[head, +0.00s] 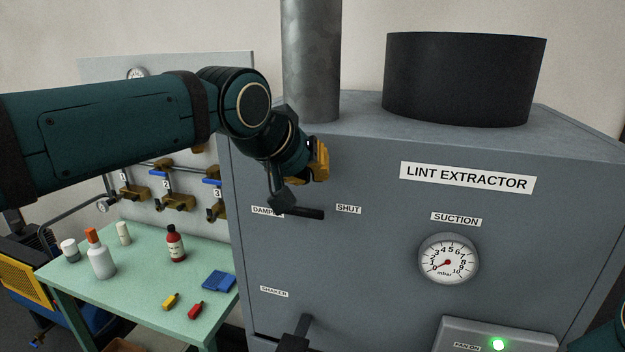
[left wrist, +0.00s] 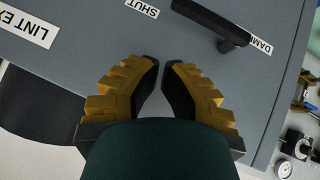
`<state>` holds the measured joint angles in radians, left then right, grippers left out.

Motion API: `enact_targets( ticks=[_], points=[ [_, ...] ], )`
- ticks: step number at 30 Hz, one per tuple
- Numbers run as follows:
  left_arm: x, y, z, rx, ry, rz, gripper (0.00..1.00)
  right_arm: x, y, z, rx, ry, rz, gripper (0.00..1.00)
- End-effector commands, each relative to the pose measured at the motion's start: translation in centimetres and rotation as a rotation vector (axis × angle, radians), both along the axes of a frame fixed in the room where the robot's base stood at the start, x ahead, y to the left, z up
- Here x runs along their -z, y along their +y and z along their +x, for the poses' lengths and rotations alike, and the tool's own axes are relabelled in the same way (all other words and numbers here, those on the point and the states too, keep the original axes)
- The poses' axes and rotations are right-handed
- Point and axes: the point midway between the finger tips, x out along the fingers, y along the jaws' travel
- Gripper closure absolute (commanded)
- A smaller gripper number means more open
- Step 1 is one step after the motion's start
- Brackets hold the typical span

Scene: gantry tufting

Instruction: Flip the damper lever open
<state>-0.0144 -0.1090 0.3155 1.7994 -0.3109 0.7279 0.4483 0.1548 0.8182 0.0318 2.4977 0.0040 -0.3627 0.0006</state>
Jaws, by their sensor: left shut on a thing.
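The damper lever (head: 305,212) is a dark bar on the grey front of the lint extractor, between the DAMPER and SHUT labels. Its free end lies toward the SHUT label (head: 348,209). My right gripper is not in view.
The lint extractor cabinet (head: 360,290) carries a suction gauge (head: 448,259), a fan box with a green light (head: 498,344) and a dark shaker handle (head: 295,340). A green table (head: 140,275) with bottles stands at left, below brass valves (head: 175,201) on a panel.

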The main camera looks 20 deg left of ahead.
Motion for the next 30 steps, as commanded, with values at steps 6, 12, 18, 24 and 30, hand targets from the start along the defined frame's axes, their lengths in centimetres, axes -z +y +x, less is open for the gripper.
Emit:
enact_targets(
  ticks=[6, 12, 18, 24, 30],
  points=[
    [-3.3, 0.1, -3.5, 0.001, -0.008, 0.0, 1.0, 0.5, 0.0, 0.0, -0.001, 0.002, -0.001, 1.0],
    [-5.3, 0.1, -5.5, 0.0, -0.006, -0.001, 1.0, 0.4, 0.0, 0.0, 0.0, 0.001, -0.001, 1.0],
    [-6.0, 0.2, -6.2, 0.0, -0.005, 0.0, 1.0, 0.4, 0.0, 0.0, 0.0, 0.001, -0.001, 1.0],
    [-6.0, 0.2, -6.2, 0.0, -0.005, 0.0, 1.0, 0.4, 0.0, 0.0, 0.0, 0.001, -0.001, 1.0],
    [-6.0, 0.2, -6.2, 0.0, -0.005, 0.0, 1.0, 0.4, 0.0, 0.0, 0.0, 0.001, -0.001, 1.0]
  ],
)
